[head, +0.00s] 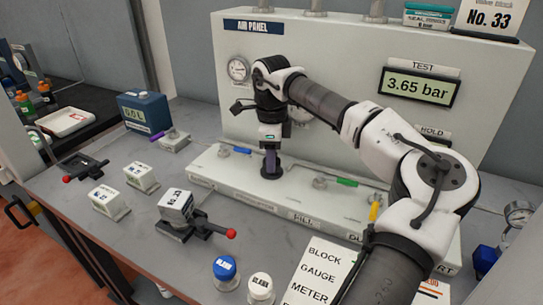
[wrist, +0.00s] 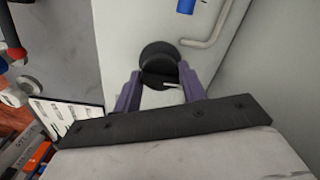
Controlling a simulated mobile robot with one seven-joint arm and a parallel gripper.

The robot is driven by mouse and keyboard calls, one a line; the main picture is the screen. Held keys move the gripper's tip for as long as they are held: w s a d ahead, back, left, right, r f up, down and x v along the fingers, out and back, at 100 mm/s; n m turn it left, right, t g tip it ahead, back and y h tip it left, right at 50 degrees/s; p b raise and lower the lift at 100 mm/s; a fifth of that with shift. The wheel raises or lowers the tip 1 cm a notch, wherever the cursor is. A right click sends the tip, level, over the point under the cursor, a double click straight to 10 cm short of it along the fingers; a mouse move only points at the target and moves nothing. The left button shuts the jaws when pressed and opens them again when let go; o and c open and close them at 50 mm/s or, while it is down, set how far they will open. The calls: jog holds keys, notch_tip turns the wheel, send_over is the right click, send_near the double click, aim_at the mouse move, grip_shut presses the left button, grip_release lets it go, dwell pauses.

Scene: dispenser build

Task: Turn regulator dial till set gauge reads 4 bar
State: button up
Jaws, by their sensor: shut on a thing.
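The black regulator dial (head: 271,174) stands on the pale ledge at the foot of the air panel. My gripper (head: 271,158) points down over it with its fingers around its top. In the wrist view, the purple fingers (wrist: 158,84) are closed on either side of the dark round dial (wrist: 158,52), and a pale pointer mark shows on it. A round gauge (head: 238,69) is on the left of the panel; its reading is too small to make out. Another gauge behind my arm is mostly hidden. The TEST display (head: 417,87) reads 3.65 bar.
Blue (head: 242,150), green (head: 345,182) and yellow (head: 375,208) handled valves line the ledge. A clamp with a red knob (head: 231,233) holds a white block in front. Blue and white capped jars and a block gauge card (head: 318,270) stand at the front edge.

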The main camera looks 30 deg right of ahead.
dwell(0.4)
jog(key=o, duration=1)
jog(key=shift+r, duration=0.1)
notch_tip(320, 180, up, 14)
jog(key=shift+f+b, duration=0.15)
jog(key=shift+b, duration=0.5)
